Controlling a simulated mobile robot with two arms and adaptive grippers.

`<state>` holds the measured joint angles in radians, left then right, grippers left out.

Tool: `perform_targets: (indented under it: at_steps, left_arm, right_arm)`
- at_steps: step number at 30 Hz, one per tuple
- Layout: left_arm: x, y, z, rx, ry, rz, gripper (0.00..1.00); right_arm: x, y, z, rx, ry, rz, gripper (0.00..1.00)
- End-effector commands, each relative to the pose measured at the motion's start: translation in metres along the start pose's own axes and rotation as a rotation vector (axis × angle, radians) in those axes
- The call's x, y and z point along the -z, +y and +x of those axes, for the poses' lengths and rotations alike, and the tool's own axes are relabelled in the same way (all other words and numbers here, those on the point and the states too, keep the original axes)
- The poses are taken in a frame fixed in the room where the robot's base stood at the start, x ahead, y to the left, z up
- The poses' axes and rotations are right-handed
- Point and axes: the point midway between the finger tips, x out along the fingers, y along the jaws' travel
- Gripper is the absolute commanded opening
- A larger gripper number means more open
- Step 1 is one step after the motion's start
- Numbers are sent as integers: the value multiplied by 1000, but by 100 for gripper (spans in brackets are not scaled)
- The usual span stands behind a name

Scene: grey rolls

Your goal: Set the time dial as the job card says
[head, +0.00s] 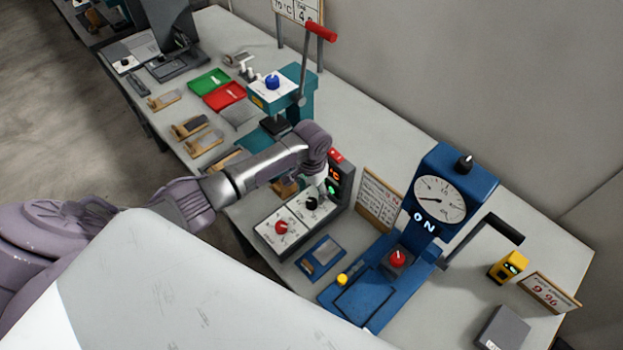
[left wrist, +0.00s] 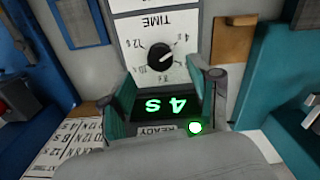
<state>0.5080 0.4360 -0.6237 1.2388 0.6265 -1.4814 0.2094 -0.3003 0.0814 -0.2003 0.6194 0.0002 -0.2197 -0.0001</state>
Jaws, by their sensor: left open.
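The control box (head: 284,222) has a red knob (head: 282,227) and a black time dial (head: 312,203). In the left wrist view the time dial (left wrist: 160,57) appears upside down, with its white mark towards the 4. The job card (head: 297,10) at the top edge is partly cut off; 70 °C and a 4 are readable. My left gripper (head: 322,172) is open over the black dial; its fingers (left wrist: 160,72) stand apart on either side, and contact is not visible. My right gripper is out of view.
A blue press (head: 440,190) with a gauge stands to the right, a teal press (head: 303,88) behind. A card with a table (head: 380,197) stands beside the box. Green (head: 209,81) and red trays (head: 224,95) lie farther back. The right table end holds a yellow device (head: 508,267).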

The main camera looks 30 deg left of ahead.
Motion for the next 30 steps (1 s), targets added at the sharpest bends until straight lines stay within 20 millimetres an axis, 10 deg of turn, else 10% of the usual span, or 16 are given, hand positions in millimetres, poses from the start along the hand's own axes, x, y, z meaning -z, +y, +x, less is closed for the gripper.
perform_targets:
  at_steps: [12,30]
  left_arm:
    - [0,0,-66,1,0,-1,62]
    - [0,0,-70,0,-1,-1,62]
  right_arm:
    - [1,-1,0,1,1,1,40]
    - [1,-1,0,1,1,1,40]
